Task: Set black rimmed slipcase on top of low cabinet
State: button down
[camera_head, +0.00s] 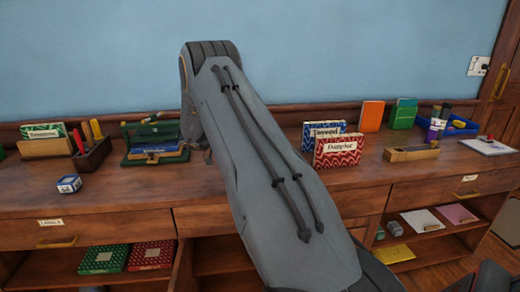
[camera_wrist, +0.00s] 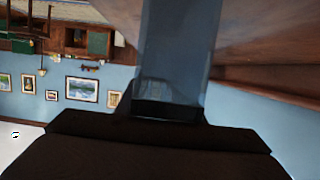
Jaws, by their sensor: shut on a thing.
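The low cabinet (camera_head: 120,205) is the long wooden unit below the blue wall, with drawers and open shelves. My gripper is hidden behind my arm in the head view. In the wrist view my gripper (camera_wrist: 178,118) shows as a dark body along the bottom. It is shut on a smooth blue-grey panel with a black edge, which fits the black rimmed slipcase (camera_wrist: 178,60). The panel runs up out of the frame, so its full shape is hidden. Brown wood lies close to its right in that view. I cannot tell whether it touches the wood.
The top holds a wooden holder (camera_head: 45,147), a tool box (camera_head: 92,156), a green rack (camera_head: 155,152), a blue-white cube (camera_head: 69,184), zigzag red (camera_head: 338,151) and blue boxes (camera_head: 320,130), and a blue tray (camera_head: 455,125). Bare wood shows along the front left.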

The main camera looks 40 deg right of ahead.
jog(key=c, duration=1.2)
grip_release()
